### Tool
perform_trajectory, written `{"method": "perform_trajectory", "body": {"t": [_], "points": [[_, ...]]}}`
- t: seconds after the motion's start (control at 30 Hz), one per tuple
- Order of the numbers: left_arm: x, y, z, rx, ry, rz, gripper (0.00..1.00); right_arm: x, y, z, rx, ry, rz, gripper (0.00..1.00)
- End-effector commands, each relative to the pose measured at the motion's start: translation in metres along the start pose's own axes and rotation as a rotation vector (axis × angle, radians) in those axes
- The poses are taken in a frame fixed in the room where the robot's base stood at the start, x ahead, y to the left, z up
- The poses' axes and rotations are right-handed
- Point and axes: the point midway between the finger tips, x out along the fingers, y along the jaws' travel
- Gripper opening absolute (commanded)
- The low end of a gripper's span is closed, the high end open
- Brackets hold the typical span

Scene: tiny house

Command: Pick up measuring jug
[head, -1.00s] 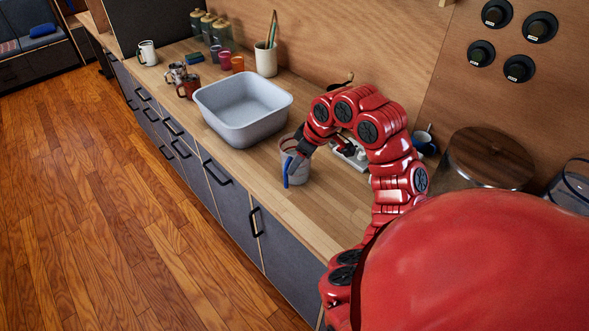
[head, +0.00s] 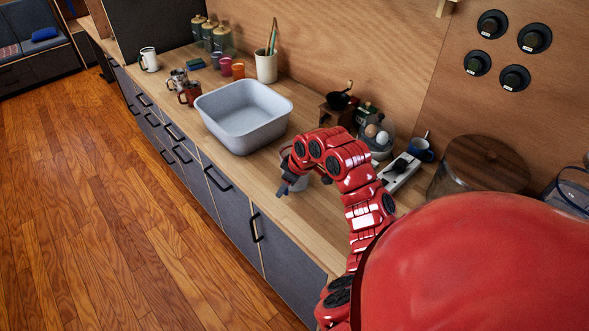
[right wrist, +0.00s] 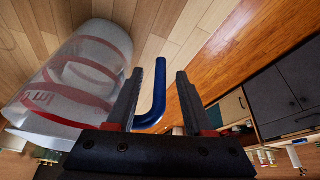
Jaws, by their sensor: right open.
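The measuring jug (right wrist: 80,85) is clear with red markings and fills the left of the right wrist view. Its blue handle (right wrist: 158,100) stands in the gap between the two fingers of my right gripper (right wrist: 160,78). The fingers are open on either side of the handle, with the jug's body outside the left finger. In the head view my right gripper (head: 287,184) is low over the counter and largely covers the jug (head: 301,184). My left gripper is not in view.
A grey basin (head: 243,118) stands left of the jug on the wooden counter (head: 310,220). Mugs (head: 189,94) and cups stand farther back. A coffee grinder (head: 338,104), a container of eggs (head: 376,138) and a blue mug (head: 421,151) stand along the wall.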

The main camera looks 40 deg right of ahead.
Motion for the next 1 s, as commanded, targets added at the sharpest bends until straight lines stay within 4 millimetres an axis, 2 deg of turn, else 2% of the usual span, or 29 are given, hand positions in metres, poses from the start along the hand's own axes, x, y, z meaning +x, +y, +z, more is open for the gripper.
{"method": "perform_trajectory", "body": {"t": [0.07,0.37,1.0], "points": [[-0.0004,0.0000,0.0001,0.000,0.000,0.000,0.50,0.0000,0.0002,0.0000,0.000,0.001,0.000,0.52],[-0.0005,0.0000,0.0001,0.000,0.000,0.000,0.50,-0.0003,0.0003,-0.0001,0.001,0.001,0.000,0.00],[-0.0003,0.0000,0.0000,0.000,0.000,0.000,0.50,-0.0008,0.0006,-0.0005,0.000,0.002,0.001,0.00]]}}
